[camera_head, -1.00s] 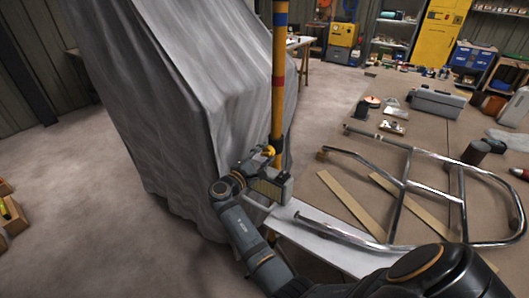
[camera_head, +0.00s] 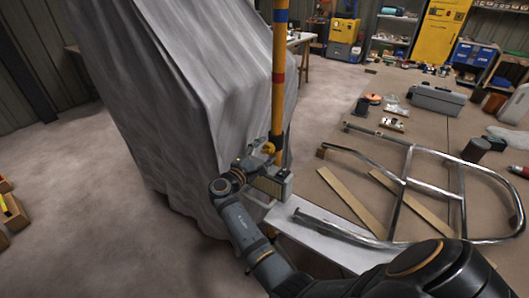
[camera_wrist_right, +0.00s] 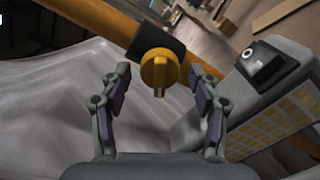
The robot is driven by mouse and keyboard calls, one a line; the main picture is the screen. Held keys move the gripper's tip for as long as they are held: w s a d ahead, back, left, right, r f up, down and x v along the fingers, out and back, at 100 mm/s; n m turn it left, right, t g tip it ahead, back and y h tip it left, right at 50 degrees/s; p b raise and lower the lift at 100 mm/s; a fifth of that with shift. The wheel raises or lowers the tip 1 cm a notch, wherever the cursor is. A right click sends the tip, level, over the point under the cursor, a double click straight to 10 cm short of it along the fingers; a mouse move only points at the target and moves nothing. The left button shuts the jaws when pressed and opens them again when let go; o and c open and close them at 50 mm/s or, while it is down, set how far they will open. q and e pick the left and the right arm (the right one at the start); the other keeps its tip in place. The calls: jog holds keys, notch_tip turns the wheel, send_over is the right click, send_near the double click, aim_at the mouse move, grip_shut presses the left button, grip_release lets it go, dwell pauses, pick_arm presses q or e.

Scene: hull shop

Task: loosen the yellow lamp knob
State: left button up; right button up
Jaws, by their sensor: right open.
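The yellow lamp knob (camera_head: 268,148) sits on a dark clamp on the upright yellow pole (camera_head: 278,95). In the right wrist view the knob (camera_wrist_right: 159,70) is centred ahead, with a small tab pointing down toward me. My right gripper (camera_wrist_right: 160,86) is open, one finger on each side of the knob with gaps on both sides. In the head view my right gripper (camera_head: 252,160) is just left of the knob. The lamp (camera_head: 284,187) with a gridded yellowish panel hangs beside the pole; its grey housing (camera_wrist_right: 258,105) is close to the right finger. My left gripper is not seen.
A grey draped cover (camera_head: 175,100) rises directly behind and left of the pole. Open floor (camera_head: 90,200) lies left.

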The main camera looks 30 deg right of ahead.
notch_tip(320, 180, up, 10)
jog(key=shift+r, duration=0.1)
dwell(0.4)
